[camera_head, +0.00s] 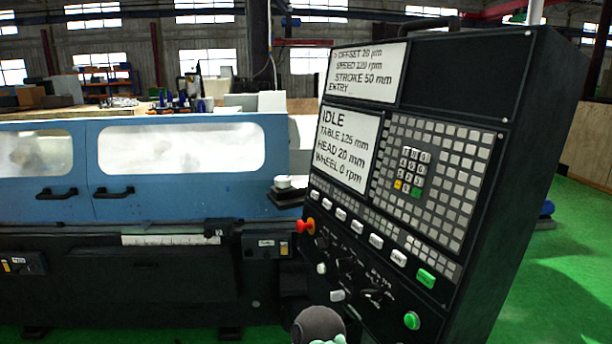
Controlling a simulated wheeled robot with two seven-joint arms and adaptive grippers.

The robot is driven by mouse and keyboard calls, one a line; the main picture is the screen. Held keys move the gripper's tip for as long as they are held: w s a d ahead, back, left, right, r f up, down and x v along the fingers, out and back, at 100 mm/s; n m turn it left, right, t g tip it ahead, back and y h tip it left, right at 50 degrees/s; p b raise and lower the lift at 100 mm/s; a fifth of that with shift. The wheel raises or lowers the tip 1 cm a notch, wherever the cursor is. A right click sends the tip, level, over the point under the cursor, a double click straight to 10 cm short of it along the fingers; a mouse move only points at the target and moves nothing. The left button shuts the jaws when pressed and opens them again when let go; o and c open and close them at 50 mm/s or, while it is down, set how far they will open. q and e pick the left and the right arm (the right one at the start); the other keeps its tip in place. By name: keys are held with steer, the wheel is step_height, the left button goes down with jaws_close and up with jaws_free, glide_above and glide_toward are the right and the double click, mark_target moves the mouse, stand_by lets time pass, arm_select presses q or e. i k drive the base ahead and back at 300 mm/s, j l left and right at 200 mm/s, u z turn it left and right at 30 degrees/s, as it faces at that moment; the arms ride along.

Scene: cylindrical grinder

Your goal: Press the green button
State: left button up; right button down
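A round green button (412,320) sits near the bottom right of the black control panel (480,240). A rectangular green button (426,278) is just above it, at the right end of a row of white buttons. A small green key (417,193) is in the keypad higher up. No gripper fingers show in the head view. A dark rounded part with a pale mint piece shows at the bottom centre, left of the round green button; it looks like part of my arm, but I cannot tell which.
The panel carries a red-orange knob (305,226), white buttons, dark dials and two screens; the lower screen (347,149) reads IDLE. A blue grinder (180,200) with windowed doors stands at left. Green floor (570,270) is open at right.

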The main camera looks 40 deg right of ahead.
mark_target(411, 321)
steer(key=z, duration=0.35)
steer(key=k+j+z, duration=0.1)
steer(key=z, duration=0.25)
steer(key=k+z, duration=0.1)
steer(key=z, duration=0.25)
steer(key=i+z, duration=0.1)
steer(key=z, duration=0.3)
steer(key=i+z, duration=0.1)
steer(key=z, duration=0.25)
